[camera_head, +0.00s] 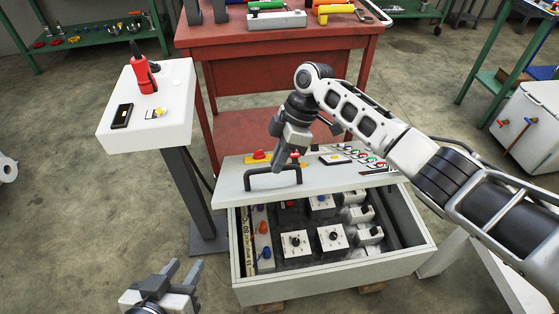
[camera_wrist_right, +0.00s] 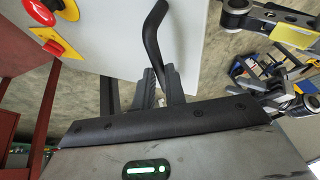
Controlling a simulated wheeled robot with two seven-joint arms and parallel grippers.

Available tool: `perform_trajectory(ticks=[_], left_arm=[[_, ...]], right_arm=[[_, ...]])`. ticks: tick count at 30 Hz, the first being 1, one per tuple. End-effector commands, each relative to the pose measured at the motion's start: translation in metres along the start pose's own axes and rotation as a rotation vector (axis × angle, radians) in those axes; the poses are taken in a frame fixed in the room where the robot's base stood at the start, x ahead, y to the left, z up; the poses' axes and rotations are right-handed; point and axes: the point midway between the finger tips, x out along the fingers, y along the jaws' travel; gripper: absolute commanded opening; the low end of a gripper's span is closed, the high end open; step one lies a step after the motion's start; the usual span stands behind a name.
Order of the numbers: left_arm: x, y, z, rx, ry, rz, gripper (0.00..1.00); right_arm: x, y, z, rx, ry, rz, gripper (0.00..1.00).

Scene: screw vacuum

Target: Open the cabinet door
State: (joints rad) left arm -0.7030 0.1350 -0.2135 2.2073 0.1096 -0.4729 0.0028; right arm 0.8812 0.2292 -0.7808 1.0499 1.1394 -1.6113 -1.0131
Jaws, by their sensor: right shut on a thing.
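The cabinet (camera_head: 335,285) is a light grey box lying low, with dials, switches and dark modules inside. Its door (camera_head: 230,172) is raised partway at the front, so much of the inside shows. The door bears a black bar handle (camera_head: 259,181), a red button on yellow and small indicators. My right gripper (camera_head: 284,166) is shut on the handle; the right wrist view shows the handle (camera_wrist_right: 153,38) running down between its fingers (camera_wrist_right: 162,85). My left gripper (camera_head: 182,272) is open and empty at the bottom, left of the cabinet and apart from it.
A white-topped stand (camera_head: 175,115) with a red tool (camera_head: 144,78) is at the left of the cabinet. A red workbench (camera_head: 270,42) with tools stands behind. A white box (camera_head: 532,125) is at the right. Bare floor (camera_head: 70,235) lies at the left.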

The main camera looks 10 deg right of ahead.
Motion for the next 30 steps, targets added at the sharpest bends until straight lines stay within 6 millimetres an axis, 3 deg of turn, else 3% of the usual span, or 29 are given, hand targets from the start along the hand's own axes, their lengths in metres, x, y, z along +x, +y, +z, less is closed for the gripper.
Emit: perform_trajectory(ticks=[3, 4, 6, 17, 23, 30], left_arm=[[0.001, 0.0, 0.0, 0.0, 0.001, 0.0, 0.36], [0.001, 0.0, 0.0, 0.0, 0.002, 0.0, 0.36], [0.001, 0.0, 0.0, 0.0, 0.002, 0.0, 0.36], [0.001, 0.0, -0.003, 0.001, 0.006, 0.0, 0.36], [-0.001, 0.0, -0.005, 0.0, 0.006, 0.0, 0.36], [-0.002, 0.001, -0.005, -0.002, 0.003, 0.0, 0.36]], right_arm=[[0.001, 0.005, 0.004, 0.006, -0.004, 0.023, 0.0], [0.001, 0.005, 0.004, 0.006, -0.004, 0.023, 0.21], [0.002, 0.005, 0.004, 0.006, -0.004, 0.022, 0.34], [-0.004, 0.003, 0.002, 0.003, -0.002, 0.017, 0.34], [-0.039, 0.004, 0.001, 0.003, 0.0, 0.02, 0.34], [-0.099, 0.003, 0.001, 0.003, 0.0, 0.022, 0.34]])
